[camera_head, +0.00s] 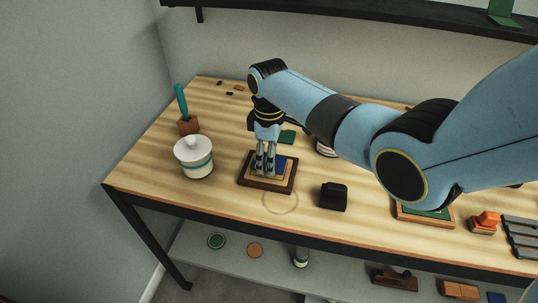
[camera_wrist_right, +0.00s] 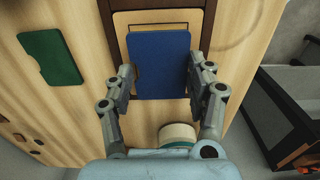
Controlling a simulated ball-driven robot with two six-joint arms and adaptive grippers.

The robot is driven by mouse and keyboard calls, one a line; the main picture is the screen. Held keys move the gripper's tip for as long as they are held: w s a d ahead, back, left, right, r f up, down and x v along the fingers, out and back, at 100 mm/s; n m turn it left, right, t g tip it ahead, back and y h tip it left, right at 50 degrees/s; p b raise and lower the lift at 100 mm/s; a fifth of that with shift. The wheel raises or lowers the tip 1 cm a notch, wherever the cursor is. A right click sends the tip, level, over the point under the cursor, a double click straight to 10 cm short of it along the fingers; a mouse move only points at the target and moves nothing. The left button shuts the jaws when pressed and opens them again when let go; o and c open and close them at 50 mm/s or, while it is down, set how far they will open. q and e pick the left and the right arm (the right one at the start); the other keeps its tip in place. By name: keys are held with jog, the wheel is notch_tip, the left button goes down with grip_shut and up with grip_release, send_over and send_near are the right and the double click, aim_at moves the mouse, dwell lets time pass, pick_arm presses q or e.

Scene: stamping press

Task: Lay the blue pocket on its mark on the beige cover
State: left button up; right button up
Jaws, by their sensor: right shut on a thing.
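The blue pocket (camera_wrist_right: 160,65) is a flat blue piece between the fingers of my right gripper (camera_wrist_right: 163,88), which is shut on it. It is over the beige cover (camera_wrist_right: 150,17), which lies in a dark brown wooden tray (camera_wrist_right: 204,30). A thin dark outline on the cover shows partly beside the pocket. In the head view the right gripper (camera_head: 265,168) points down over the tray (camera_head: 266,187), with blue (camera_head: 280,162) showing behind the fingers. I cannot tell whether the pocket touches the cover. My left gripper is not in view.
A white lidded jar (camera_head: 194,158) stands left of the tray. A black block (camera_head: 333,196) stands to its right. A green piece (camera_head: 287,137) lies behind; it also shows in the wrist view (camera_wrist_right: 50,58). An orange-handled stamp (camera_head: 486,220) is at the far right.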

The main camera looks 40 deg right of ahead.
jog(key=shift+f+b, duration=0.55)
jog(key=shift+f, duration=0.45)
jog(key=o, duration=1)
jog(key=shift+c, duration=0.5)
notch_tip(320, 180, up, 3)
jog(key=shift+f+p, duration=0.2)
jog(key=shift+p, duration=0.95)
jog(key=shift+r, duration=2.25)
